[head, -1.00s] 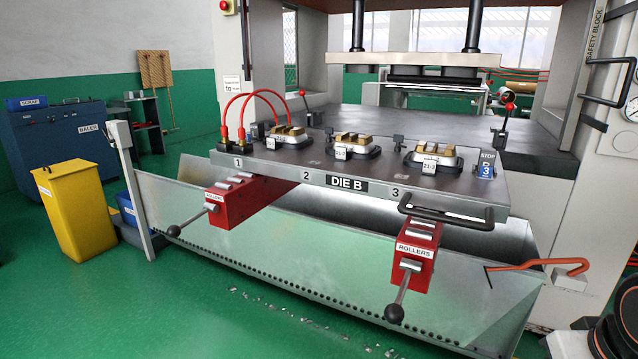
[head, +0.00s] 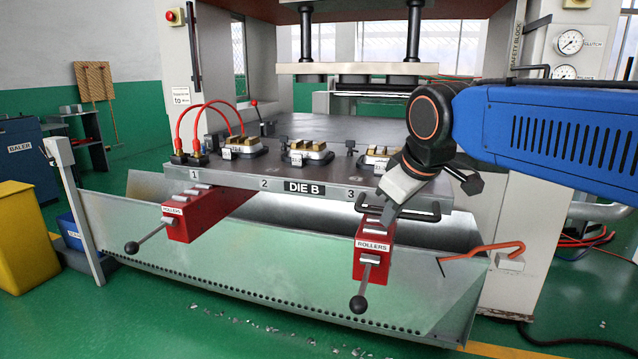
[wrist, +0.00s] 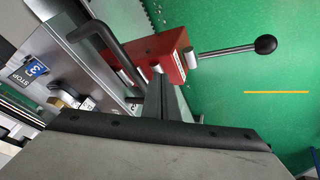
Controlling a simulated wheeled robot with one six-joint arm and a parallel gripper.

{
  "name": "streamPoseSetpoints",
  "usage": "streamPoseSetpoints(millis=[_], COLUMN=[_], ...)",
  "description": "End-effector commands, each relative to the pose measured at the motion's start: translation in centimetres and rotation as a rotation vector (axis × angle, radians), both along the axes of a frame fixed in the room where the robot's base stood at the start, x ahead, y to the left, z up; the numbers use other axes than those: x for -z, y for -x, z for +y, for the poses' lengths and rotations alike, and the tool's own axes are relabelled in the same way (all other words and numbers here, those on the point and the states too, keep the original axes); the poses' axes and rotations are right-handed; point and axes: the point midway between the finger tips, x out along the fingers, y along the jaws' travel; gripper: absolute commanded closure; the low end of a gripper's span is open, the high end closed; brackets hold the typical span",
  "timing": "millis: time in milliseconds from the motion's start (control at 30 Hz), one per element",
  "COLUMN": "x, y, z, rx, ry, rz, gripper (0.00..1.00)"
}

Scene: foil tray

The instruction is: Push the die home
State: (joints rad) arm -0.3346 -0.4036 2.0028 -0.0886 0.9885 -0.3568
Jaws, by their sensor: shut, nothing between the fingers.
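The die (head: 232,183), a grey plate labelled DIE B, lies partly over the press bed and partly on two red roller arms. The left roller arm (head: 200,215) and right roller arm (head: 372,240) stick out toward me. A black bar handle (head: 425,213) is on the die's front right; it also shows in the wrist view (wrist: 118,48). My gripper (head: 387,214) is shut and empty, pointing down at the left end of the handle. In the wrist view my fingers (wrist: 160,92) show beside the right roller arm (wrist: 163,52); contact with the handle is unclear.
The press bed (head: 335,128) behind the die looks clear under the raised ram (head: 350,68). Two red hoses (head: 205,105) loop over the die's left end. A sloped metal chute (head: 270,275) lies below. An orange hooked bar (head: 485,248) sticks out at right.

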Motion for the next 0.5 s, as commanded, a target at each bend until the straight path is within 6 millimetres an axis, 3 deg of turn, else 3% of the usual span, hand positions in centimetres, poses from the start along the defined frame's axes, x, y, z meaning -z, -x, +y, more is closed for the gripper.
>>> streamPoseSetpoints(millis=[100, 300, 500], x=[-3.1, -6.8, -8.1], y=[-3.5, -7.2, -8.5], z=[4.4, 10.3, 12.8], rx=[-0.127, -0.284, -0.345], ry=[0.042, 0.098, 0.12], rz=[-0.039, -0.096, -0.119], gripper=[1.0, 1.0, 1.0])
